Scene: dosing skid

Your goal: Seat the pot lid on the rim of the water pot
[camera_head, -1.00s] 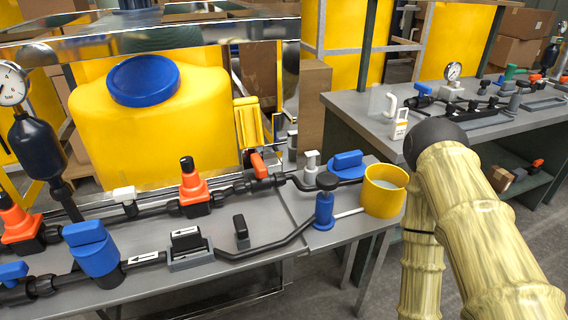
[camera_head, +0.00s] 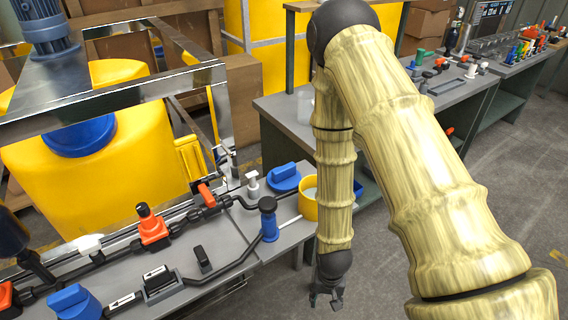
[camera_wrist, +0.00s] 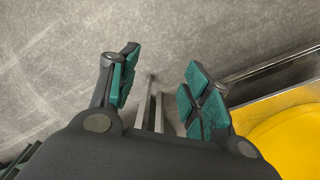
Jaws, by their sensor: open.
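The yellow water pot (camera_head: 309,207) stands at the right end of the grey bench in the head view. Its open top shows a pale inside, and my arm hides its right part. A round blue lid with a raised bar handle (camera_head: 285,177), which looks like the pot lid, lies on the bench behind and left of the pot, apart from it. My gripper (camera_head: 327,298) hangs below and in front of the pot, past the bench edge. In the wrist view my gripper (camera_wrist: 163,88) is open and empty, with floor behind its fingers.
A blue-bodied valve with a black knob (camera_head: 269,219), a white pump bottle (camera_head: 253,184) and black pipes crowd the bench near the pot. A yellow surface (camera_wrist: 290,145) fills the wrist view's lower right. Grey floor (camera_head: 510,215) is open at right.

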